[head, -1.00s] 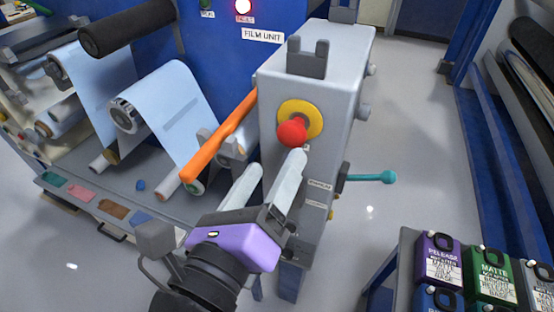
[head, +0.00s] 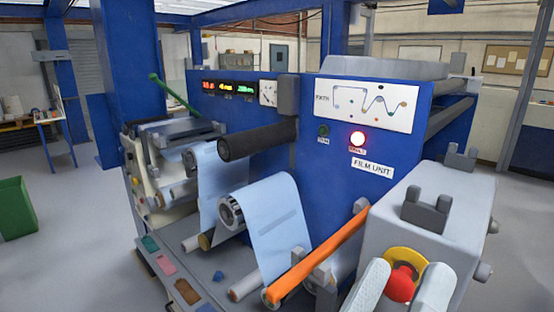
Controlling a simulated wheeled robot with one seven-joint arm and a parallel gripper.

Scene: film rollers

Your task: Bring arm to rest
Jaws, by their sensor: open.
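My gripper (head: 401,286) shows at the bottom right of the head view. Only its two pale fingers are in the picture; its body is below the frame edge. The fingers are apart, with the red emergency-stop knob (head: 401,284) on its yellow disc (head: 406,259) seen between them. I cannot tell whether the fingers touch the knob. The knob is on the front of a grey housing (head: 433,215) at the right end of the film unit. The rest of my arm is hidden.
An orange bar (head: 318,256) slants left of the housing. The blue film unit (head: 305,150) carries a black roller (head: 258,139) and pale film (head: 274,225) on rollers. A red lamp (head: 357,138) is lit. A green bin (head: 14,208) stands on open floor at far left.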

